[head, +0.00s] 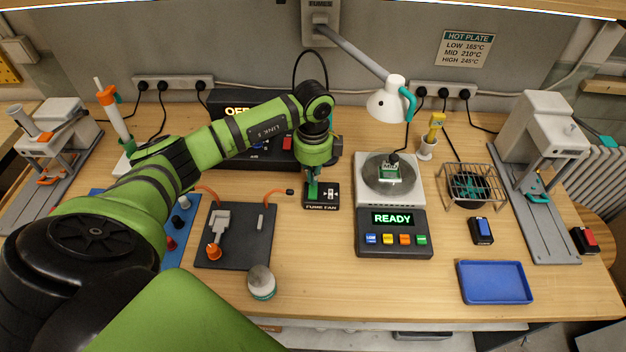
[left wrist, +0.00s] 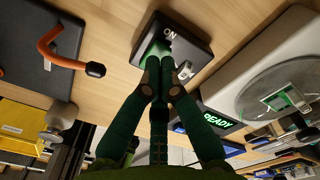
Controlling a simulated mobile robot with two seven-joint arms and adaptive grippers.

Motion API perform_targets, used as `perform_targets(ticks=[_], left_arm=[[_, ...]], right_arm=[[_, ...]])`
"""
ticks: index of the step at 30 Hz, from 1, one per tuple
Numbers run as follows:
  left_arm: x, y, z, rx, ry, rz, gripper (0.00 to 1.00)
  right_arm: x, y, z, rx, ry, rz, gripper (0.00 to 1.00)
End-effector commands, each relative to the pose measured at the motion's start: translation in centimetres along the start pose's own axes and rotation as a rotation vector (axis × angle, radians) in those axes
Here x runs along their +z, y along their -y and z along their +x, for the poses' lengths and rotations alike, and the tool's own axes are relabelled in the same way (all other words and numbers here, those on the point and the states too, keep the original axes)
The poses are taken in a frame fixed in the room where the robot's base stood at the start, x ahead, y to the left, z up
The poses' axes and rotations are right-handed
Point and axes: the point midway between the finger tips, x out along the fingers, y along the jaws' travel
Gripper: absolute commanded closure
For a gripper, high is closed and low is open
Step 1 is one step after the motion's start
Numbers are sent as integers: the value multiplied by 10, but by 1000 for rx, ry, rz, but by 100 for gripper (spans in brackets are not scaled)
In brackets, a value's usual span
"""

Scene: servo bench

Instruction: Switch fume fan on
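The fume fan switch is a small black box (head: 330,198) labelled FUME FAN, on the bench in front of the dark control unit. In the left wrist view the box (left wrist: 199,48) shows the word ON at its far side. My left gripper (head: 313,192) points down over the left part of the box. In the left wrist view its fingers (left wrist: 158,64) are together with nothing between them, and the tips are at the switch. They hide most of the rocker, so its position and any contact cannot be told. A green patch shows just below ON. My right gripper is not in view.
A hot plate (head: 395,222) reading READY stands just right of the switch. A dark mat (head: 240,247) with an orange-tipped tool lies to the left, and a round tin (head: 262,282) is in front. A blue tray (head: 493,283) lies at front right. The bench directly before the switch is clear.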

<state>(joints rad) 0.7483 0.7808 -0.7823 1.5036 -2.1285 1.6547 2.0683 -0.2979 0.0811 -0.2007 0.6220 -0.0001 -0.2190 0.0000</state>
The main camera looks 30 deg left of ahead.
Motion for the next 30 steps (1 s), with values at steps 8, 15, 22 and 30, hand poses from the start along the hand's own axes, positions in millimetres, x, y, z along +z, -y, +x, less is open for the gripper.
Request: perform_targets(ticks=[8, 15, 22, 30], left_arm=[[0, 0, 0, 0, 0, 0, 100], [0, 0, 2, 0, 0, 0, 100], [0, 0, 6, 0, 0, 0, 100], [0, 0, 10, 0, 0, 0, 100]], right_arm=[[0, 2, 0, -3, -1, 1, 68], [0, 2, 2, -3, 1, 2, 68], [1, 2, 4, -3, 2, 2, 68], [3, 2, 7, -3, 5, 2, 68]])
